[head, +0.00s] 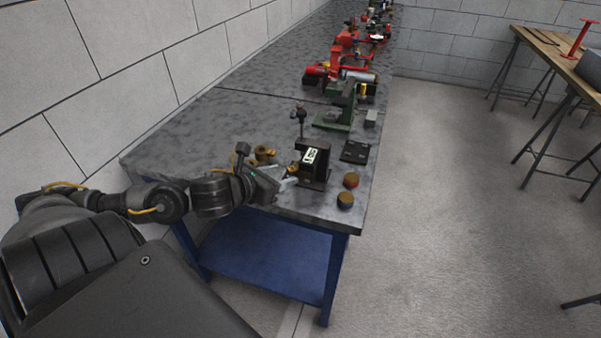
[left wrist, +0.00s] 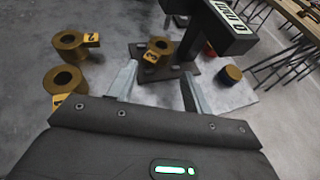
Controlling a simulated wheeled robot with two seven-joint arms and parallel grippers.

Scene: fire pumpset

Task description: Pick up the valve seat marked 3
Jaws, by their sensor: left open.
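The valve seat marked 3 (left wrist: 158,47) is a brass ring with a yellow tag, seen in the left wrist view. It sits beyond and between the fingertips of my left gripper (left wrist: 155,75), by the base of a black device. My left gripper is open and empty; in the head view it (head: 284,184) is low over the near end of the bench. The valve seat marked 2 (left wrist: 72,43) stands to the left. Another brass seat (left wrist: 65,80) stands nearer, its tag mostly hidden by my gripper. My right gripper is not in view.
The black device (head: 313,163) with a lit display stands just right of my left gripper. Two round brass-topped pieces (head: 345,199) (head: 351,180) lie near the bench's right edge. A green machine (head: 337,108) and red equipment (head: 345,50) stand farther along the grey bench (head: 200,130).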

